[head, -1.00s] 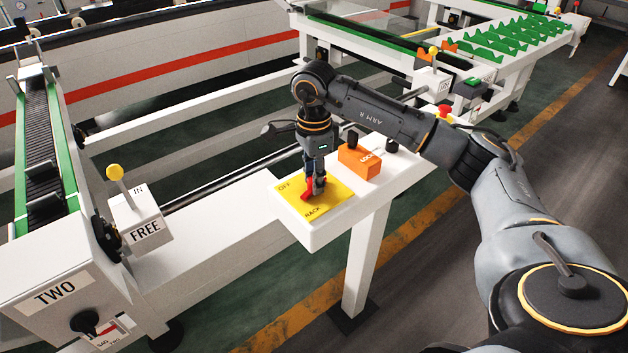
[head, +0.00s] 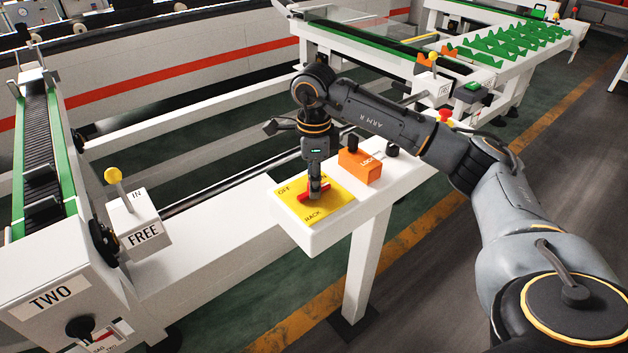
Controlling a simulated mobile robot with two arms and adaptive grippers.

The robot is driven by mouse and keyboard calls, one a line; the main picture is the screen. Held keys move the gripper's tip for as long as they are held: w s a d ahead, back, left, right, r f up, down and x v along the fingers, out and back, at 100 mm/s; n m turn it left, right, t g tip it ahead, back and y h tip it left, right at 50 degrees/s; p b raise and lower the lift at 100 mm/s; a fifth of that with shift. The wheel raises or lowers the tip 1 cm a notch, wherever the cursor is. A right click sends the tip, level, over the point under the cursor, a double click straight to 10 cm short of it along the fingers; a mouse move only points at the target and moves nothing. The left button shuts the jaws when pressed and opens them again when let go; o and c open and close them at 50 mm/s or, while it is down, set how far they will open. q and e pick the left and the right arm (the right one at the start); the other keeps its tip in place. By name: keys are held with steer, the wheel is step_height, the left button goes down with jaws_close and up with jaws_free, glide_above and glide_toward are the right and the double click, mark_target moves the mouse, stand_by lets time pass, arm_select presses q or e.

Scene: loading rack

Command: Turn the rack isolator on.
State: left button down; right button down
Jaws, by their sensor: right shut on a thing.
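The rack isolator is a red handle (head: 306,196) on a yellow plate (head: 338,206) marked OFF and RACK, on a white panel. An ON mark by the plate's far right corner is partly hidden by my gripper. My right gripper (head: 315,194) points straight down over the plate and is shut on the red handle. My left gripper is out of view.
An orange LOCAL box (head: 360,167) with a black knob stands just right of the plate. Beyond it are another black knob (head: 392,150) and a red button (head: 444,115). A FREE lever box (head: 139,219) with a yellow ball stands to the left.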

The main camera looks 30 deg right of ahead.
steer(key=c, duration=1)
jaws_free()
steer(key=shift+r, duration=0.1)
step_height(320, 180, up, 12)
steer(key=shift+f, duration=0.15)
